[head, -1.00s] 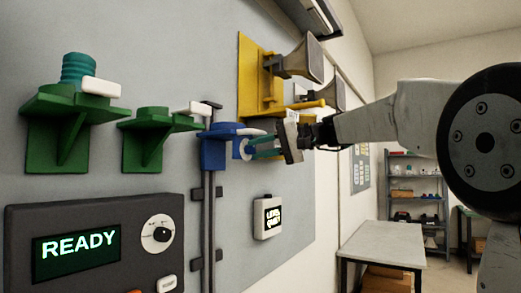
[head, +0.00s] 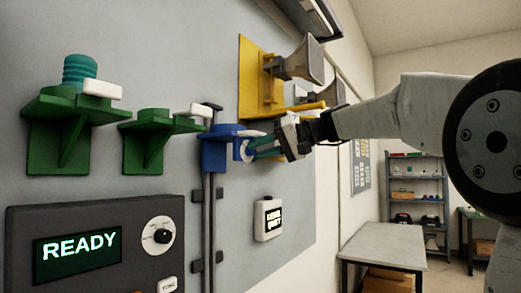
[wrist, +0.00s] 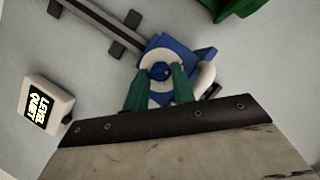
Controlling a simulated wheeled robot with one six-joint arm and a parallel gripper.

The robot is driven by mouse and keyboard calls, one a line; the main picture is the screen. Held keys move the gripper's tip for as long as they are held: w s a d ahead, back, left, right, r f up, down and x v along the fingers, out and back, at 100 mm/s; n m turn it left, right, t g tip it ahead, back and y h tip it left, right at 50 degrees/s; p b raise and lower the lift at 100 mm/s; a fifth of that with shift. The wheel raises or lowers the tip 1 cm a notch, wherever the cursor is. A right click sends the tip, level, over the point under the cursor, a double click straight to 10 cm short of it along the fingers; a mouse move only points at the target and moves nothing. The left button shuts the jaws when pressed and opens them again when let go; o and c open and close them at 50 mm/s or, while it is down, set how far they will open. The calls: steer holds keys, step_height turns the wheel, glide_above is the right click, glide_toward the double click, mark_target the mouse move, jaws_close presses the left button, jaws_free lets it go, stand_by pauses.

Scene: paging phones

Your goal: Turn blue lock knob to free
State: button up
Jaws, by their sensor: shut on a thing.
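The blue lock knob (wrist: 160,73) is a small blue piece in the middle of a white ring (wrist: 158,86), on a blue bracket (head: 217,152) fixed to the wall panel. The blue bracket also shows in the wrist view (wrist: 197,52), with a white curved lever (wrist: 206,76) beside it. My gripper (wrist: 161,71) has its green fingers on both sides of the knob and is shut on it. In the head view my gripper (head: 254,148) reaches the bracket from the right; its fingers hide part of the knob. No lock or free marking is readable.
Two green brackets (head: 70,120) with white levers are to the left. A yellow bracket (head: 257,85) with grey horns is just above my gripper. A dark vertical rail (head: 208,225) runs below the blue bracket. A READY console (head: 95,245) and a white LEVEL QUIET box (head: 268,218) sit lower.

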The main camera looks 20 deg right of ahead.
steer(key=o, duration=1)
steer(key=shift+r, duration=0.1)
steer(key=shift+r, duration=0.15)
